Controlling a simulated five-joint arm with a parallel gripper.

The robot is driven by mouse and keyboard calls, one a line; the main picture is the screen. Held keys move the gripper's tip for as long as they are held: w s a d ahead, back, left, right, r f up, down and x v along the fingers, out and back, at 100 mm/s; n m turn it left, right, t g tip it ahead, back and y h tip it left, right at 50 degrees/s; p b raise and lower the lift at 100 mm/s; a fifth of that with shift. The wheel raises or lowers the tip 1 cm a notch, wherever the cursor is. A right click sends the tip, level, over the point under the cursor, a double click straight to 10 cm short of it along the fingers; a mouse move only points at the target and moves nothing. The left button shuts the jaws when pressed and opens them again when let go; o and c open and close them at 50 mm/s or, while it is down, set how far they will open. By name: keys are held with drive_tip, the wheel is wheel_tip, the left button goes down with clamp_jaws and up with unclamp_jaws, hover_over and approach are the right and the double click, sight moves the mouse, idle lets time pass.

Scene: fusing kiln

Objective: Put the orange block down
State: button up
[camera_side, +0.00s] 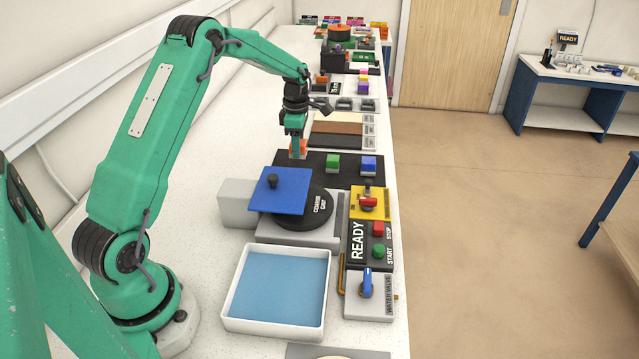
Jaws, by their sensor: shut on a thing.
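The orange block (291,147) shows at my gripper (297,146), partly hidden behind the fingers. My gripper is shut on it and points down over the left end of the black mat (313,164). I cannot tell whether the block touches the mat or hangs just above it. A green block (333,163) and a blue block (369,164) sit on the same mat, to the right of my gripper.
A blue plate with a black knob (281,193) lies over the round black disc (308,212) in front of the mat. A white tray with blue inside (233,300) is nearer. Brown and cream strips (335,129) lie behind the mat. The right bench edge is close.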

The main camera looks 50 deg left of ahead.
drive_tip(key=shift+a+f, duration=0.15)
drive_tip(key=shift+a, duration=0.15)
drive_tip(key=shift+f, duration=2.05)
drive_tip(key=shift+f, duration=0.1)
drive_tip(key=o, duration=0.9)
wheel_tip(320, 180, up, 12)
drive_tip(key=shift+r, duration=0.15)
drive_tip(key=shift+d, duration=0.1)
